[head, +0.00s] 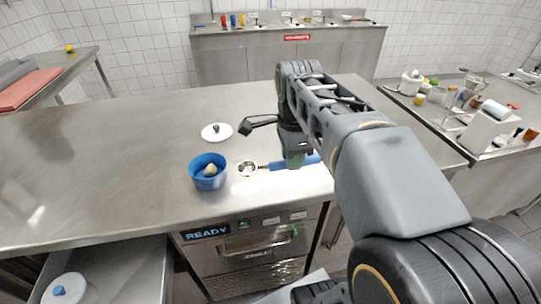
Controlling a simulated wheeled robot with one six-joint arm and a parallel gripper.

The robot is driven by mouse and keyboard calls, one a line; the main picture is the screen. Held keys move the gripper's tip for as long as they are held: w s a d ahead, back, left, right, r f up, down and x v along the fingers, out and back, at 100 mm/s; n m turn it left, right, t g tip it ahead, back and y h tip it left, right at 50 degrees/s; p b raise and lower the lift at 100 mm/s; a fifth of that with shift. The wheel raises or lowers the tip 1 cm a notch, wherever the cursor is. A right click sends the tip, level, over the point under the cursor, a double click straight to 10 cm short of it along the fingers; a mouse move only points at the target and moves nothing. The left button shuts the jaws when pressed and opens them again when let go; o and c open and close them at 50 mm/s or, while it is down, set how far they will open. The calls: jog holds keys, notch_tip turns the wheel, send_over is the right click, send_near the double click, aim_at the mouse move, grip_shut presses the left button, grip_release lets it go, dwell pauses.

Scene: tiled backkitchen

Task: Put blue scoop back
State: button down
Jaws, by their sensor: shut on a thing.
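The blue scoop has a blue handle (309,160) and a metal bowl (248,169) at its left end. It lies level over the steel counter (110,170), near the front edge. I cannot tell whether it touches the counter. My gripper (293,162) is above the handle and shut on it; the fingertips are mostly hidden. A blue tub (207,181) stands just left of the scoop's bowl, with a pale lump (210,170) inside. A white lid with a dark knob (217,132) lies behind the tub.
Below the counter are a front panel marked READY (207,233) and an open drawer at lower left with a white, blue-knobbed container (66,289). A crowded side counter (475,150) is at right. The main counter's left part is clear.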

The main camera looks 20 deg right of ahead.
jog(key=w+d+f, duration=0.1)
jog(key=w+f, duration=0.1)
jog(key=w, duration=0.2)
jog(key=w+d+f, duration=0.2)
jog(key=w+f, duration=0.1)
jog(key=w, duration=0.1)
jog(key=w+d+f, duration=0.1)
jog(key=w+f, duration=0.2)
jog(key=w, duration=0.1)
jog(key=shift+w+d+f, duration=0.2)
jog(key=shift+d+f, duration=0.05)
jog(key=shift+w+d+f, duration=0.1)
jog(key=shift+w+f, duration=0.1)
jog(key=shift+f, duration=0.8)
jog(key=shift+w+d+f, duration=0.1)
jog(key=shift+w+f, duration=0.05)
jog(key=shift+f, duration=0.8)
jog(key=shift+f, duration=0.15)
jog(key=c, duration=1)
grip_release()
jog(key=shift+o, duration=0.2)
